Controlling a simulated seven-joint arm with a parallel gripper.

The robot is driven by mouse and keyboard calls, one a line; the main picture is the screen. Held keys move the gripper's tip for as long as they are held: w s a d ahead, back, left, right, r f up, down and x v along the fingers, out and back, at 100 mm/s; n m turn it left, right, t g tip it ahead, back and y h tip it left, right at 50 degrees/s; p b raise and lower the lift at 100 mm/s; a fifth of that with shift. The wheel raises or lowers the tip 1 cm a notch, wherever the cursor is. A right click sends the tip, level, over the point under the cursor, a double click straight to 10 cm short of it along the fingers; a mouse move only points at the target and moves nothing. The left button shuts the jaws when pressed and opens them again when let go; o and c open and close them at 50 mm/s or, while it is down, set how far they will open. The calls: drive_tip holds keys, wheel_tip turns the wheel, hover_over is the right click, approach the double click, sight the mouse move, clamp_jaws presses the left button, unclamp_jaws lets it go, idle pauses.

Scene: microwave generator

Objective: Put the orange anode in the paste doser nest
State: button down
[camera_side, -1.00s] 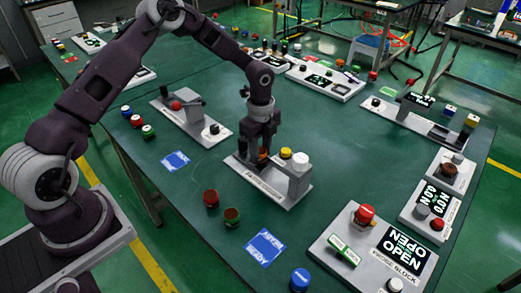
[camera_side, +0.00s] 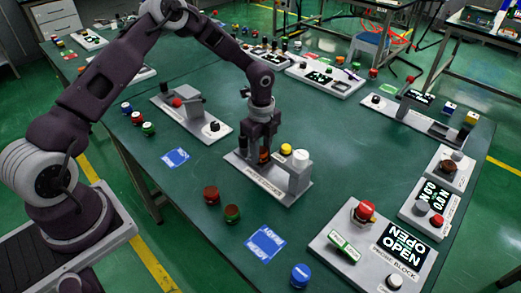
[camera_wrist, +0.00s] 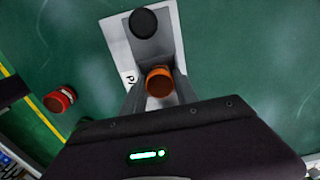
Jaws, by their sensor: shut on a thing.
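The orange anode (camera_wrist: 159,82) is between my gripper's fingers in the wrist view, and a small orange part of it (camera_side: 264,155) shows in the side view. My gripper (camera_side: 264,150) is shut on the anode and points down, low over the paste doser. The paste doser (camera_side: 298,170) is a grey plate with a post carrying a white cap and a yellow button (camera_side: 286,149). The wrist view shows the doser's post with a dark round top (camera_wrist: 143,22). The nest is hidden under the anode and fingers. I cannot tell whether the anode touches it.
A blue READY card (camera_side: 266,243) and a blue cylinder (camera_side: 300,277) lie in front. The probe block (camera_side: 352,262) is at front right. Another grey station (camera_side: 190,113) stands behind left.

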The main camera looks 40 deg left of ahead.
sight(262, 150)
drive_tip(key=shift+s+a+f, duration=0.15)
drive_tip(key=shift+f, duration=0.45)
drive_tip(key=c, duration=0.9)
unclamp_jaws()
drive_tip(key=shift+s, duration=0.1)
drive_tip(key=shift+o, duration=0.2)
drive_tip(key=r, duration=0.9)
drive_tip(key=shift+w, duration=0.35)
drive_tip(key=s+d+r+n+t+y, duration=0.25)
drive_tip(key=s+r+n, duration=0.75)
drive_tip(key=s+r, duration=1)
drive_tip(key=s+d+r+n+t+h, duration=0.1)
drive_tip(key=s+r+n+t+h, duration=0.1)
drive_tip(key=s+n, duration=0.6)
drive_tip(key=s+t, duration=0.1)
drive_tip(key=s, duration=0.2)
drive_tip(key=shift+s+d+r, duration=0.15)
drive_tip(key=shift+s+d, duration=0.05)
drive_tip(key=shift+s, duration=0.1)
